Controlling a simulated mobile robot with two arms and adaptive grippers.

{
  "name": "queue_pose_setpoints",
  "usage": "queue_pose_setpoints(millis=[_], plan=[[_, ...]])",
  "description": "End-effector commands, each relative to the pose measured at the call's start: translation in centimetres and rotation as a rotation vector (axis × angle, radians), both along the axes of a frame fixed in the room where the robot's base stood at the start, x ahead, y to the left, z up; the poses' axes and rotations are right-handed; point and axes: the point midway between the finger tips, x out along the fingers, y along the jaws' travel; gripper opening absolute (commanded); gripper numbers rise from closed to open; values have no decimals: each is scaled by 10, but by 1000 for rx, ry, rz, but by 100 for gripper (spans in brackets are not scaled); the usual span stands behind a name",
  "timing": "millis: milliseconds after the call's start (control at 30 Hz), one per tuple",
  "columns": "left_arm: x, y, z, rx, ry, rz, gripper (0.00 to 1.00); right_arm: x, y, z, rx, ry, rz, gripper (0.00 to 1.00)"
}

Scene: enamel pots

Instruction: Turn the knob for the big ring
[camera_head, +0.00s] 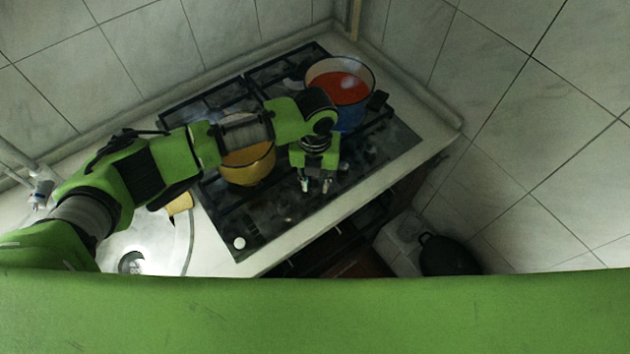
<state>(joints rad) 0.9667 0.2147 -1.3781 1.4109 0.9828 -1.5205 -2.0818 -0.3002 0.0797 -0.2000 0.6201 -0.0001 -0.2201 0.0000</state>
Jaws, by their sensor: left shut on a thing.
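A black gas hob (270,215) is set in a pale counter. Its control strip runs along the near right edge, where dark knobs (370,153) are hard to make out. A single white round knob or spot (239,243) shows at its lower left corner. My left gripper (317,187) points down at the strip and is shut on a dark knob, which is mostly hidden between the fingertips. I cannot tell which way that knob is turned. The rings lie under the pots and my arm, and I see no flame. My right gripper is not in view.
A blue pot (350,117) with red contents stands on the far right of the hob. A yellow-orange pot (247,172) stands left of my gripper, partly under my arm. A sink (150,235) is at left. A dark object (447,255) lies low at right.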

Motion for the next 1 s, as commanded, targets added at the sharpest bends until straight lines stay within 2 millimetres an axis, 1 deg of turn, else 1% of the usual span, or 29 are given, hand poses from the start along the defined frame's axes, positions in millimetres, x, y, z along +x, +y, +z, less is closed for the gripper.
queue_pose_setpoints(millis=[300, 700, 733, 800, 1000], plan=[[1, 0, 1, -1, -1, -75, 2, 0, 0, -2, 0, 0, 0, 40], [1, 0, 1, 0, -2, -81, 2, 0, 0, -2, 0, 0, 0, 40], [1, 0, 1, 0, -2, -81, 26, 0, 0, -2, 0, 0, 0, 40], [1, 0, 1, 0, -2, -81, 41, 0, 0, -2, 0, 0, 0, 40], [0, 0, 0, 0, -1, -80, 41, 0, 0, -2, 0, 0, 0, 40]])
